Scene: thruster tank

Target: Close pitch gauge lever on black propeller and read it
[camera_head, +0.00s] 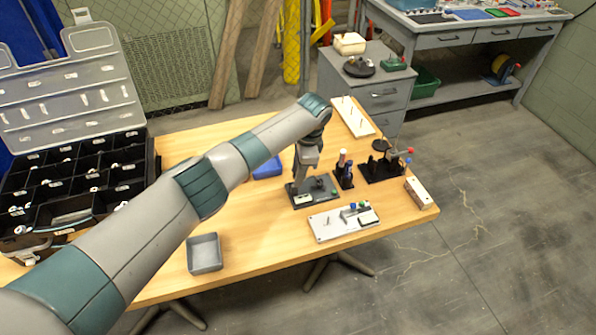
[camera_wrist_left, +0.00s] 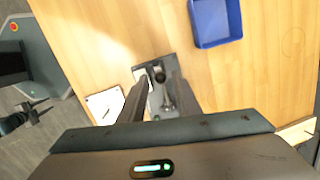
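My left gripper (camera_head: 307,165) is over a grey base plate (camera_head: 325,199). The left wrist view shows its two fingers apart (camera_wrist_left: 163,82), with the grey plate (camera_wrist_left: 192,104) below and between them. A round black knob (camera_wrist_left: 160,76) and a small lever-like part (camera_wrist_left: 170,105) show there; contact cannot be told. A black disc-like part (camera_head: 381,145), perhaps the propeller, is on a black stand (camera_head: 378,172) to the right, beside a red-tipped handle (camera_head: 409,151). The gauge lever's state and reading are too small to tell. A dark forked shape (camera_wrist_left: 30,116) at the wrist view's left looks like my right gripper.
A white plate with small parts (camera_head: 344,222) lies at the front. A blue tray (camera_head: 267,168) is behind the gripper, a grey tray (camera_head: 205,253) at front left. An open black organizer (camera_head: 65,190) fills the left.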

